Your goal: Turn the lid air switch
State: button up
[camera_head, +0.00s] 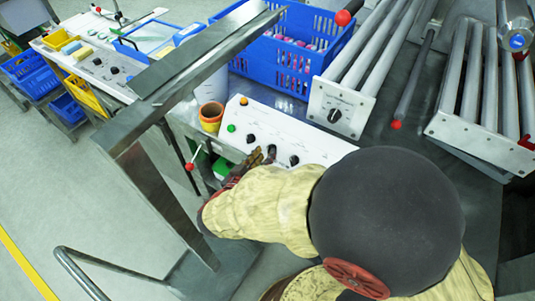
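The white sloped control panel (318,144) stands at the middle of the picture, with a few black rotary knobs, a green button and an orange button. One black knob (294,160) is clear to the right of my gripper. Another black knob (251,139) is to its left. A middle knob (272,149) lies right at the fingertips. I cannot read the labels, so I cannot tell which knob is the lid air switch. My gripper (262,157) reaches the panel's lower edge. Its fingers are small, dark and partly hidden by my arm, so contact and opening are unclear.
A blue crate (285,50) stands behind the panel. Orange tape rolls (211,116) stand at its left. A metal frame post (160,195) rises left of my arm.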

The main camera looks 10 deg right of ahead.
jog(key=shift+b+x, duration=0.4)
jog(key=shift+x, duration=0.95)
jog(key=shift+c, duration=0.8)
grip_shut()
